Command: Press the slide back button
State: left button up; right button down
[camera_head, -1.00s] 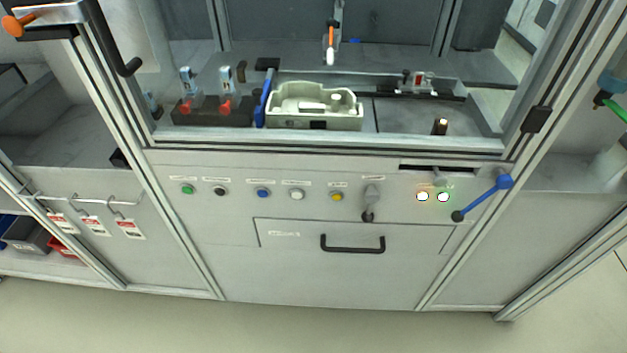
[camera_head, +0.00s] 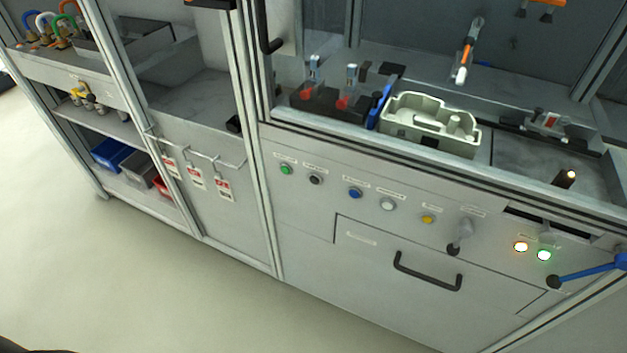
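A row of buttons runs along the front panel of the machine: a green button (camera_head: 286,169), a black button (camera_head: 316,179), a blue button (camera_head: 355,193), a white button (camera_head: 388,204) and a yellow button (camera_head: 428,219). Each has a small label above it, too small to read, so I cannot tell which one is slide back. Neither of my grippers is in view, and nothing touches the buttons.
A pale green tray-like part (camera_head: 430,122) sits in the machine above the panel. A rotary switch (camera_head: 457,240), lit lamps (camera_head: 521,246), a blue lever (camera_head: 590,272) and a drawer handle (camera_head: 427,272) stick out on the right. Shelves with bins stand left; the floor is clear.

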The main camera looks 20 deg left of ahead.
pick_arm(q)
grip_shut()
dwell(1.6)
